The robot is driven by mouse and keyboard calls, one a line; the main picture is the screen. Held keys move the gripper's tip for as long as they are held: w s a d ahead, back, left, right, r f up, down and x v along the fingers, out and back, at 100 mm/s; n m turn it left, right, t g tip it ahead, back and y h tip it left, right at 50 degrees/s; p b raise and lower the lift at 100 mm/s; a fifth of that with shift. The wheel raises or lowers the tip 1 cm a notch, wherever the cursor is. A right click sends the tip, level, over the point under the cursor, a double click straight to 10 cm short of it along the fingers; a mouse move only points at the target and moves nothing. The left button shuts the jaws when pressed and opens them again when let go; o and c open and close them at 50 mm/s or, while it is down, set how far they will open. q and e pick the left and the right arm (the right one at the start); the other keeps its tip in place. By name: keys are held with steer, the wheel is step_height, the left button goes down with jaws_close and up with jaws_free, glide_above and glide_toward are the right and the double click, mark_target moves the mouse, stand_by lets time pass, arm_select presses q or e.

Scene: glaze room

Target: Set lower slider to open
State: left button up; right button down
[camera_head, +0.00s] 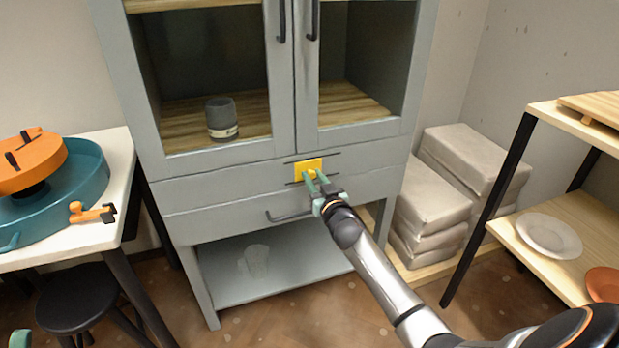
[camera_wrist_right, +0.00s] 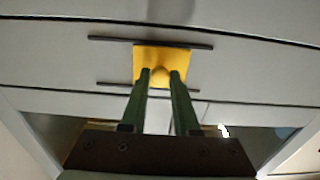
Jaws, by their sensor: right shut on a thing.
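The slider is a yellow plate (camera_head: 305,166) with a small round knob, set between two dark horizontal rails on the grey cabinet's upper front panel. It sits near the middle of the rails. In the wrist view, the yellow plate (camera_wrist_right: 160,56) fills the gap between the rails, and its knob (camera_wrist_right: 159,74) is between my fingertips. My right gripper (camera_head: 317,179) is shut on this knob; its green fingers also show in the wrist view (camera_wrist_right: 160,78). A small teal piece at the head view's bottom-left corner may be my left gripper; its jaws are not visible.
The cabinet (camera_head: 225,188) has glazed doors above, a drawer handle (camera_head: 290,215) below the slider and an open lower shelf. A wheel table (camera_head: 75,240) stands left. Wrapped blocks (camera_head: 435,195) and a wooden rack (camera_head: 575,215) stand right.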

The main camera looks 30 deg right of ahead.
steer(key=d, duration=0.2)
steer(key=s+d+p, duration=0.1)
steer(key=d, duration=0.2)
steer(key=shift+s+d, duration=0.15)
steer(key=shift+d, duration=0.25)
steer(key=c, duration=0.7)
jaws_free()
steer(key=shift+s, duration=0.15)
